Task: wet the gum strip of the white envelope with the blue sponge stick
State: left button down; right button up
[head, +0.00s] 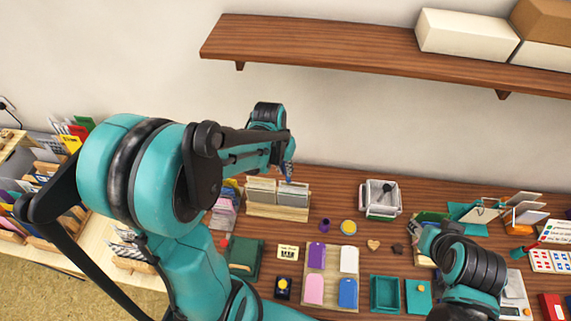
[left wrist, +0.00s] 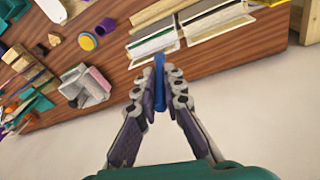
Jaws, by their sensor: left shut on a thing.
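My left gripper (head: 288,172) is over the wooden envelope rack (head: 278,211) at the back of the table. In the left wrist view this gripper (left wrist: 160,85) is shut on the blue sponge stick (left wrist: 159,72). The stick's far end is near the edge of one pale envelope (left wrist: 150,42). I cannot tell whether it touches. A second pale envelope (left wrist: 218,22) stands beside it. In the head view both envelopes stand in the rack, one on the left (head: 261,190) and one on the right (head: 293,196). Which one is the white one is unclear. My right gripper's fingers are not visible.
A white tray (head: 368,207) stands right of the rack. A purple pot (head: 325,225) and a yellow round pad (head: 349,227) are in front. A wooden board (head: 331,280) holds several coloured pads. A shelf (head: 330,48) hangs above. My right arm covers part of the table's right side.

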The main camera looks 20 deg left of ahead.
pick_arm(q)
jog(key=s+d+r+p, duration=0.2)
jog(key=s+r+p, duration=0.1)
jog(key=s+p, duration=0.2)
jog(key=shift+s+p, duration=0.35)
jog(key=shift+s, duration=0.35)
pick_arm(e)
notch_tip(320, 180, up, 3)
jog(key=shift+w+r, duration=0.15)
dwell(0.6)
